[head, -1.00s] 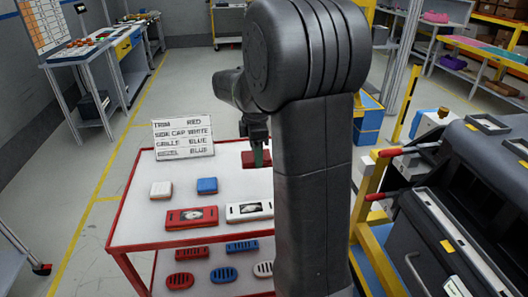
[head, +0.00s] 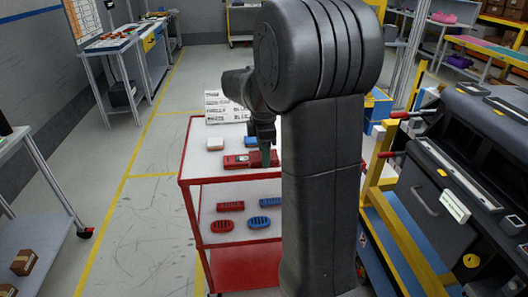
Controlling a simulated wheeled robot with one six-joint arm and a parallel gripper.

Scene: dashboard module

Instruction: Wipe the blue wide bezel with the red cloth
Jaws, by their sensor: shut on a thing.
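My gripper (head: 265,158) hangs over the cart's top shelf, beside the right end of a red bezel with a pale centre (head: 235,161). A small red patch at its fingertips (head: 274,159) looks like the red cloth, mostly hidden by the gripper and my arm. The gripper is shut on it. I cannot tell whether the cloth touches anything below. No blue wide bezel shows; my arm hides the right part of the top shelf.
The red-framed cart (head: 189,205) holds a white block (head: 215,144), a blue block (head: 250,142) and a sign (head: 223,107). Red and blue grilles and oval vents lie on its lower shelf. A dark machine (head: 470,170) stands right. The floor left of the cart is clear.

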